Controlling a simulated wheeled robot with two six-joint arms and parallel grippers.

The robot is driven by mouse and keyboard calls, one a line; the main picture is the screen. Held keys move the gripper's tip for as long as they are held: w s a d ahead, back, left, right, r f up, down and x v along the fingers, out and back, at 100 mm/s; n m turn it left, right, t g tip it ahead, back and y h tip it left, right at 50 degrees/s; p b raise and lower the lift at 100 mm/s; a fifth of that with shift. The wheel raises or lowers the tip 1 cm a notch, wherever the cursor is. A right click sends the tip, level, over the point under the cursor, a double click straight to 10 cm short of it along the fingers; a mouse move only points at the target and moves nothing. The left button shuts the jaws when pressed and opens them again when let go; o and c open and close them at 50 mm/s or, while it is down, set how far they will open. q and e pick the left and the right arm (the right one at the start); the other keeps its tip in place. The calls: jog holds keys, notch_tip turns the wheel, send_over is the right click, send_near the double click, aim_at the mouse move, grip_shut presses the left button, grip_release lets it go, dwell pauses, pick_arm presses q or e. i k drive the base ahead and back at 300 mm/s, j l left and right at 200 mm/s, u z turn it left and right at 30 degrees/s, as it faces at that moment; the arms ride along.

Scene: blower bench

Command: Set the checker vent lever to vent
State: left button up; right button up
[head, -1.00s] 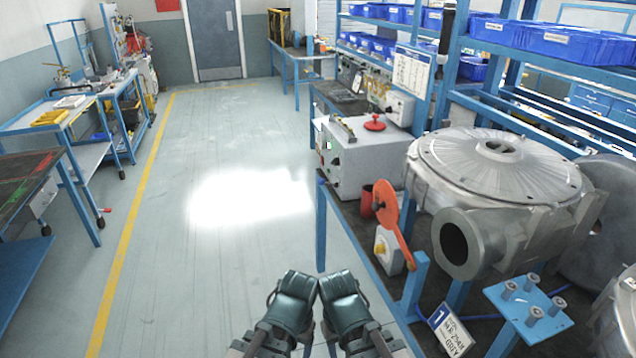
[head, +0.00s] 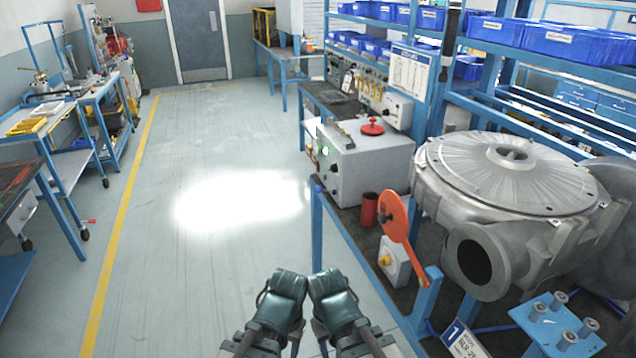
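A grey checker box (head: 370,165) stands on the dark bench in the head view, with a red round knob (head: 372,126) on top and a small green light on its front. A vent lever cannot be made out clearly at this distance. My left gripper (head: 287,284) and my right gripper (head: 331,287) are side by side at the bottom centre, over the floor and well short of the box. Their fingertips are too unclear to tell open from shut. Neither touches the bench.
A large metal blower housing (head: 505,175) sits on the bench at right. A red paddle-shaped lever (head: 400,228) and a red cylinder (head: 369,209) are at the near bench edge. A blue frame post (head: 317,235) borders the bench.

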aim_at(319, 189)
jog(key=i+j+z, duration=0.1)
jog(key=i+j, duration=1.3)
jog(key=j, duration=0.1)
